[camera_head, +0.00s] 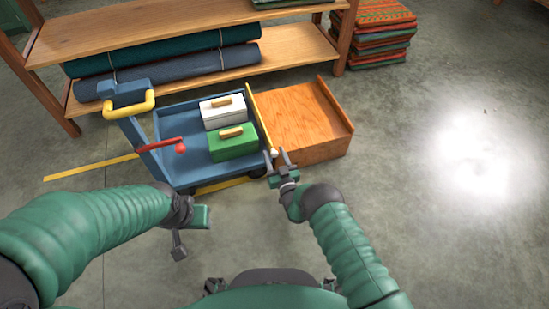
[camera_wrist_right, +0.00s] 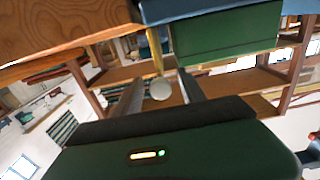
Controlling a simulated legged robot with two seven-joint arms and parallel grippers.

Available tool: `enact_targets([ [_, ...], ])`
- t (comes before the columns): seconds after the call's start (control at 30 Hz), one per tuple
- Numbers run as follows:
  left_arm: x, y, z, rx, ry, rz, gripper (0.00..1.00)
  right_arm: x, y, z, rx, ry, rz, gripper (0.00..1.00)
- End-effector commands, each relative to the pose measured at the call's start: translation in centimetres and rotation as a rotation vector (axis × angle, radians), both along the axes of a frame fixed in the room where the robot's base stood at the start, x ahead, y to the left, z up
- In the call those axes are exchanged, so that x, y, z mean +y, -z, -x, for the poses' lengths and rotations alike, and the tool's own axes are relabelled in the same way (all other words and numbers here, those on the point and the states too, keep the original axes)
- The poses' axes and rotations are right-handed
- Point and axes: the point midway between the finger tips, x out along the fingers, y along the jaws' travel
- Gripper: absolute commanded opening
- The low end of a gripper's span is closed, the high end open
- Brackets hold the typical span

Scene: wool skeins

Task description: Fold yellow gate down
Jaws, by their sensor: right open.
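The yellow gate (camera_head: 260,117) stands upright along the right side of the blue cart (camera_head: 163,130). A pale round knob (camera_head: 274,153) is at its near end. My right gripper (camera_head: 278,158) is open at this knob. In the right wrist view the gate shows as a thin yellow strip (camera_wrist_right: 157,62), and the knob (camera_wrist_right: 160,90) lies between the two open fingers (camera_wrist_right: 160,78), with no clear contact. My left gripper (camera_head: 190,232) hangs in front of the cart, away from the gate; its jaw opening is unclear.
A white box (camera_head: 223,111) and a green box (camera_head: 233,143) stand in the cart. A red lever (camera_head: 161,146) and a yellow handle (camera_head: 130,106) are at its left. A wooden platform (camera_head: 298,118) sits right beside the gate. A shelf (camera_head: 150,28) stands behind; floor at right is clear.

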Motion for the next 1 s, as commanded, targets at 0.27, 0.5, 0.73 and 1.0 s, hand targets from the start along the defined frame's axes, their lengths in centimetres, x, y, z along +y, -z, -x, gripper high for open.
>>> enact_targets([
  [0.27,0.0,-0.09,-0.01,0.0,0.0,0.0,0.41,-0.03,-0.06,0.01,0.0,0.0,0.0,0.35],
  [0.5,0.0,-0.08,-0.01,0.0,0.0,0.0,0.41,-0.03,-0.04,0.03,0.0,0.0,0.001,0.03],
  [0.73,0.0,-0.08,-0.01,0.0,0.0,0.0,0.41,-0.04,-0.02,0.05,0.0,0.0,0.001,0.0],
  [1.0,0.0,-0.08,0.0,0.0,0.0,0.0,0.41,-0.04,0.0,0.06,0.001,0.0,0.001,0.0],
])
